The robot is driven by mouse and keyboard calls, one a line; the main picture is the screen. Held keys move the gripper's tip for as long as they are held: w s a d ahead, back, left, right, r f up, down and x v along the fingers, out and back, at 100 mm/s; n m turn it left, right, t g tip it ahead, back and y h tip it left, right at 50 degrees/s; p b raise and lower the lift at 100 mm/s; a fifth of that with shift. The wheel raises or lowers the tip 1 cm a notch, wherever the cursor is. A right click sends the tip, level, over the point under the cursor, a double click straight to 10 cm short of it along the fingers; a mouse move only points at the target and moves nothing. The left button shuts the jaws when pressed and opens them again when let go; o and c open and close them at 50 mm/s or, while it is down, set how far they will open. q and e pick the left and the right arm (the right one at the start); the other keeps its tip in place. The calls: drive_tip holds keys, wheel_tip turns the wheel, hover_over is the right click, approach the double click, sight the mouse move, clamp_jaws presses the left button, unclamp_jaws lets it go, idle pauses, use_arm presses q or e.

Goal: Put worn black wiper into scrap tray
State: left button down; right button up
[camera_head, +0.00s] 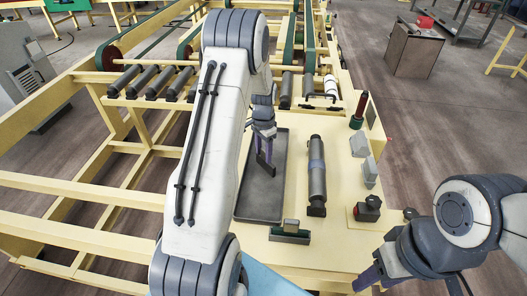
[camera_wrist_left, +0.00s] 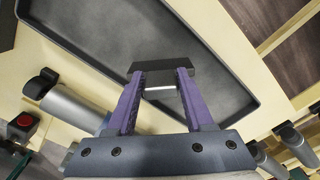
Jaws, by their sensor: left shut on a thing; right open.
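My left gripper (camera_head: 265,160) reaches down over the dark grey scrap tray (camera_head: 257,207). In the left wrist view, its purple fingers (camera_wrist_left: 160,88) are shut on the black wiper (camera_wrist_left: 180,72), a small dark block with a pale strip below it. The wiper is over the inside of the tray, whose rim (camera_wrist_left: 60,48) and bare grey floor show around it. Whether the wiper touches the floor I cannot tell. My left arm hides part of the tray in the head view. My right gripper (camera_head: 376,272) is open and empty at the bottom right, apart from the tray.
A dark grey roller (camera_head: 317,175) lies right of the tray. A grey-green block (camera_head: 290,231) sits in front of it. Grey blocks (camera_head: 360,145), a red button box (camera_head: 367,211) and a red-and-green upright tool (camera_head: 359,112) stand along the bench's right side.

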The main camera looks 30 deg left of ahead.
use_arm(q)
drive_tip(key=shift+c, duration=1)
unclamp_jaws()
drive_tip(key=shift+r, duration=0.1)
drive_tip(key=shift+r, duration=0.3)
wheel_tip(320, 180, up, 9)
drive_tip(key=b, duration=0.3)
drive_tip(key=shift+f, duration=0.15)
drive_tip(key=shift+r, duration=0.55)
